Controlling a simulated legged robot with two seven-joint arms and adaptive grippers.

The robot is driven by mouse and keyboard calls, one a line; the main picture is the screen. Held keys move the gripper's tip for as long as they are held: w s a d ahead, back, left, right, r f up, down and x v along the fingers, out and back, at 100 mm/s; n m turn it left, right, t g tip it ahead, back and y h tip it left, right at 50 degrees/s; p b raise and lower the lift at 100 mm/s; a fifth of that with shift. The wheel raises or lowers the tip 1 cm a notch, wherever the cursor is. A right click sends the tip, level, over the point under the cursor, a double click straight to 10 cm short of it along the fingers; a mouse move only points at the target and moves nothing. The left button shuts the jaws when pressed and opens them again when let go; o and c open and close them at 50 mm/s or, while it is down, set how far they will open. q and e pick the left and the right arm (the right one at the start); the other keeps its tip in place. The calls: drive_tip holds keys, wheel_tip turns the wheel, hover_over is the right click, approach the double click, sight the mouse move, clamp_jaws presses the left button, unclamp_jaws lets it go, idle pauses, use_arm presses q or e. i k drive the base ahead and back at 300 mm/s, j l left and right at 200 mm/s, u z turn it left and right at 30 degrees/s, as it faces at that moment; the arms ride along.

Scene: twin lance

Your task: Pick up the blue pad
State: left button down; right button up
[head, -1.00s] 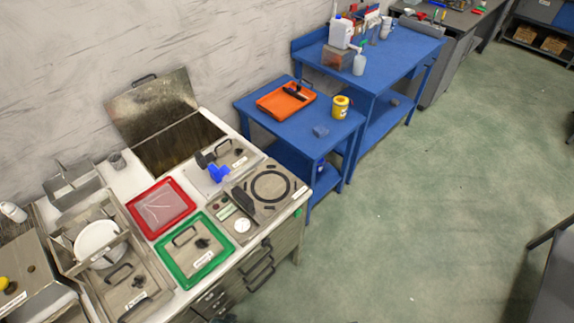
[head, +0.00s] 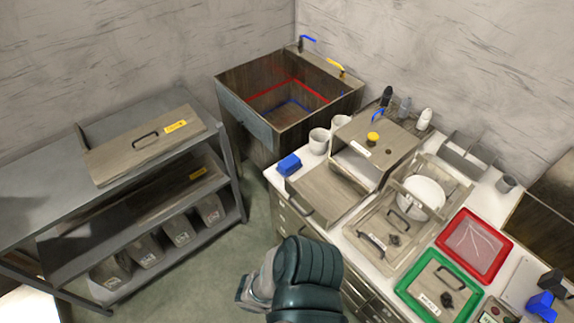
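A small blue block-shaped thing (head: 289,163) lies on the near left corner of the white counter; I cannot tell for sure whether it is the blue pad. Another blue thing (head: 541,304) shows at the lower right edge, beside dark parts on the counter. A dark teal padded part of my own arm rises at the bottom middle, below the counter's left end. Neither of my grippers' fingertips shows, and nothing is seen held.
The white counter (head: 483,205) carries a red tray (head: 493,272), a green-rimmed tray (head: 408,287), a white bowl (head: 420,190) and metal boxes. A deep sink (head: 240,105) stands in the corner. A grey shelf unit (head: 40,200) stands at left, with open floor before it.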

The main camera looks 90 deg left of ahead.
sight(289, 166)
drive_tip(key=u, duration=3.05)
